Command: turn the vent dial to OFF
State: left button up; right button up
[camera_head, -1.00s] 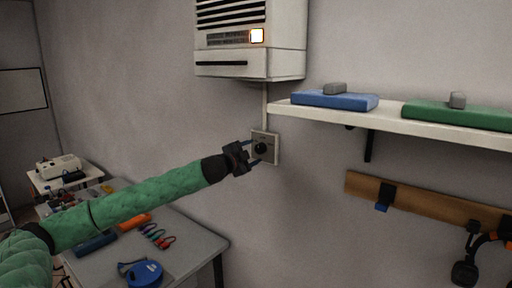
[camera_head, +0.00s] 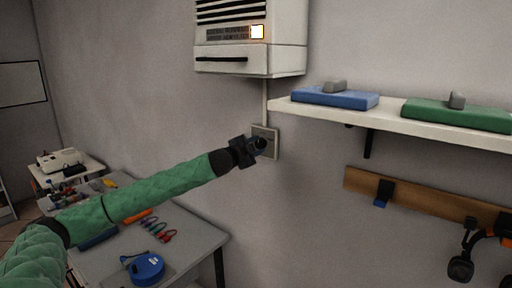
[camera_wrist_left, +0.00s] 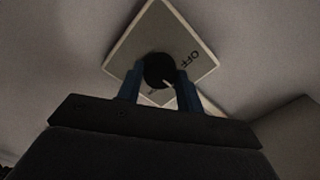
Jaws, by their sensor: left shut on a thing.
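The vent dial is a round black knob (camera_wrist_left: 158,72) on a pale square wall plate (camera_head: 273,149), below the white vent unit (camera_head: 250,62). In the left wrist view the plate looks turned like a diamond, with the word OFF (camera_wrist_left: 188,60) to the right of the knob. A light pointer mark on the knob faces down and right in that view, not at the word. My left gripper (camera_wrist_left: 160,92) has its two blue fingers on either side of the knob, shut on it. In the head view my gripper hides most of the dial. My right gripper is not in view.
A white shelf (camera_head: 395,124) with a blue folder (camera_head: 335,99) and a green folder (camera_head: 458,117) juts out at the right of the plate. A wooden rail (camera_head: 430,198) with hooks is below. A grey table (camera_head: 195,240) with tools stands lower left.

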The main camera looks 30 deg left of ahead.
pick_arm(q)
jog(key=shift+f, duration=0.1)
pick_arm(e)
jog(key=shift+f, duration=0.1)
pick_arm(q)
jog(key=shift+n+b, duration=0.45)
jog(key=shift+n, duration=0.25)
jog(key=n+b, duration=0.1)
jog(key=n, duration=0.2)
jog(key=shift+f+b, duration=0.1)
jog(key=shift+b, duration=0.25)
jog(key=shift+n, duration=0.7)
jog(key=n+b, duration=0.1)
jog(key=n, duration=0.1)
jog(key=shift+n, duration=0.3)
jog(key=shift+n+b, duration=0.5)
jog(key=shift+n, duration=1.3)
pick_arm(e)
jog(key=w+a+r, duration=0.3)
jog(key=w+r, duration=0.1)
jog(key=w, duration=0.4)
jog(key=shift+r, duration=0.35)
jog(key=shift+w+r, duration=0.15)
